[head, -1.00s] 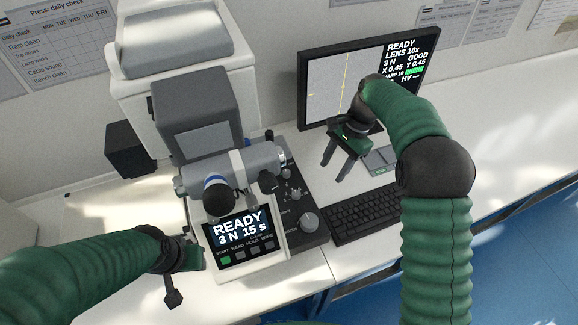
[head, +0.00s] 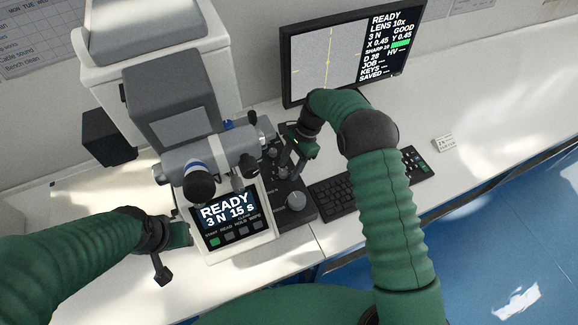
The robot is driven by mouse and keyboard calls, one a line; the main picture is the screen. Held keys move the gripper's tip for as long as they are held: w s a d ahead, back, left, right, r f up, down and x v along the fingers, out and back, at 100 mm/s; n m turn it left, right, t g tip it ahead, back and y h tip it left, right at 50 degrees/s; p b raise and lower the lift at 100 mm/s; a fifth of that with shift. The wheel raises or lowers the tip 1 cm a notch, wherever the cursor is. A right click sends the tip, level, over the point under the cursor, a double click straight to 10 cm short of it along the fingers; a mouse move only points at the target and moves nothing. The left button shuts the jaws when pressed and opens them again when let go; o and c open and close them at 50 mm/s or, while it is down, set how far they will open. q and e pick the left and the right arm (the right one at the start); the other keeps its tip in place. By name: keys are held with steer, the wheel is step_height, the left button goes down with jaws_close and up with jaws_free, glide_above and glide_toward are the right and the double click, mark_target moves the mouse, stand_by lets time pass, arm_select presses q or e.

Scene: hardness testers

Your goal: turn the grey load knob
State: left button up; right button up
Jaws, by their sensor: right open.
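The tester's dark control panel (head: 291,212) carries several grey knobs. The largest grey knob (head: 297,200) sits near its front, and smaller ones are farther back. Their labels are too small to read, so I cannot tell which is the load knob. My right gripper (head: 289,169) is open and points down over the back part of the panel, beyond the large knob. Its fingers partly hide the smaller knobs, and I cannot tell if they touch one. My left gripper (head: 179,234) is beside the tester's display, at its left; its jaws do not show clearly.
The hardness tester (head: 170,100) stands at the left, its display (head: 226,210) reading READY, 3 N, 15 s. A keyboard (head: 335,199) lies right of the panel, below a monitor (head: 330,60). The bench at the right is mostly clear.

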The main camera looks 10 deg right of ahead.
mark_target(280, 172)
steer(key=a, duration=0.2)
steer(key=shift+s+a+f, duration=0.15)
steer(key=shift+a+f, duration=0.2)
steer(key=shift+f, duration=0.05)
steer(key=shift+a, duration=0.15)
steer(key=shift+d, duration=0.35)
steer(key=c, duration=0.4)
steer(key=shift+d, duration=0.5)
steer(key=c, duration=0.5)
jaws_close()
steer(key=shift+a, duration=0.35)
arm_select(q)
steer(key=shift+a+f, duration=0.1)
steer(key=shift+a, duration=0.75)
